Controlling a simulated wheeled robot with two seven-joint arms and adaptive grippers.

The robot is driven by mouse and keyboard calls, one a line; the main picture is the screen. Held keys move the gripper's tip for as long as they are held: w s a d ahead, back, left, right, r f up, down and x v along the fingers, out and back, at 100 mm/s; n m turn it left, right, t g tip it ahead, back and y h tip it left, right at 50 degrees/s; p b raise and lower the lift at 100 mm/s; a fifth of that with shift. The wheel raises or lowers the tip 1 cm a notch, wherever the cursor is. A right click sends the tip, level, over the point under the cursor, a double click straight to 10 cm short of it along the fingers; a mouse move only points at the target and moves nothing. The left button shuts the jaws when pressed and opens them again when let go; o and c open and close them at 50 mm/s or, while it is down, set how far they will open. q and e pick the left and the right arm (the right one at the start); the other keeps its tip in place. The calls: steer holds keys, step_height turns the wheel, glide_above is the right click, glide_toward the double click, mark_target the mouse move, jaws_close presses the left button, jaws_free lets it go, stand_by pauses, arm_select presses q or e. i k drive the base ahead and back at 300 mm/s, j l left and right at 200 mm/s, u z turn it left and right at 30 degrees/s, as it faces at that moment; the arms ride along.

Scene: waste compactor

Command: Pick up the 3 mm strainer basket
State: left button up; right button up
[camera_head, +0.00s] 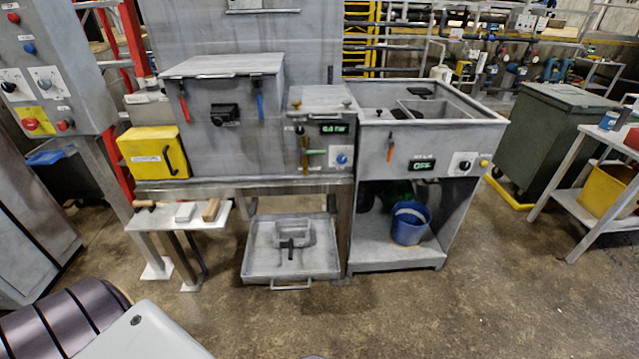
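I cannot make out for sure which item is the 3 mm strainer basket, as no size label is readable. A small grey box-like item (291,234) with a dark upright part at its front is in the shallow grey tray (262,271) low under the bench. The grey sink unit (365,140) at center right has a rectangular compartment (436,107) and small dark items (420,91) in its top. Neither of my grippers is in view.
A grey compactor box (215,125) and yellow case (153,152) sit on the bench. A blue bucket (409,223) stands on the sink's lower shelf. A small side shelf (160,222) holds brushes or blocks. A green bin (550,130) is at right. The front floor is clear.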

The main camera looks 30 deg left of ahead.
mark_target(290, 234)
steer(key=u, duration=1.3)
